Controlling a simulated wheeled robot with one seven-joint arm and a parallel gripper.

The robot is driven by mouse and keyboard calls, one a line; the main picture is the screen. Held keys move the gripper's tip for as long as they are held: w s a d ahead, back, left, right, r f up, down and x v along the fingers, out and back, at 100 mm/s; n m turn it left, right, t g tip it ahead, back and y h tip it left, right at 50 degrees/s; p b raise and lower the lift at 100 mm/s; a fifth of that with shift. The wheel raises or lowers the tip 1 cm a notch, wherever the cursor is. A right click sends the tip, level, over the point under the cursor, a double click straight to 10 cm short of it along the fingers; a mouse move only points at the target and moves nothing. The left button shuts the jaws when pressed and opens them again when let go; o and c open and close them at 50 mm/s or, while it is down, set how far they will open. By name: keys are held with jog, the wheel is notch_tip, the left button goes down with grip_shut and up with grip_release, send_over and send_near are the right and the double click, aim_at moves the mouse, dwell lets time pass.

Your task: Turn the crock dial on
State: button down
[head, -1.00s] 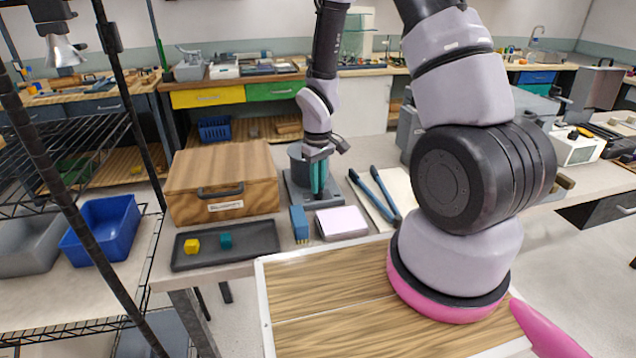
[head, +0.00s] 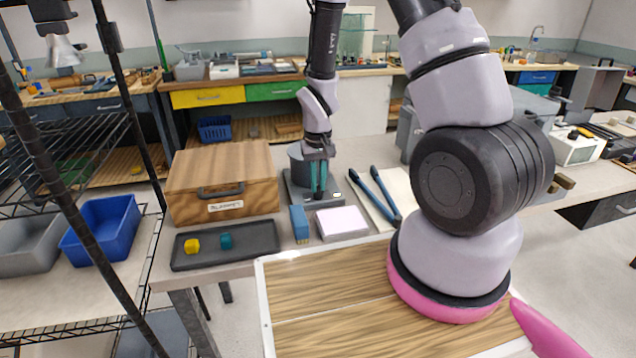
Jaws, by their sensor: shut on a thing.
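The grey crock (head: 299,168) stands on a dark flat base (head: 296,192) on the bench, partly behind my arm. My gripper (head: 319,194) points down at the front right of this base, its teal fingers close together. It is shut on the crock dial, which the fingers hide. A small pale, greenish-edged spot (head: 337,195) shows on the base just right of the fingers. I cannot read the dial's setting.
Left of the crock is a wooden box (head: 222,180) with a handle. In front are a dark tray (head: 255,252) with a yellow and a teal cube, a blue brush (head: 299,222) and a pale pad (head: 341,221).

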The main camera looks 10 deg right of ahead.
aim_at(318, 187)
jog(key=c, duration=0.9)
grip_release()
notch_tip(318, 187, up, 11)
jog(key=shift+f, duration=0.1)
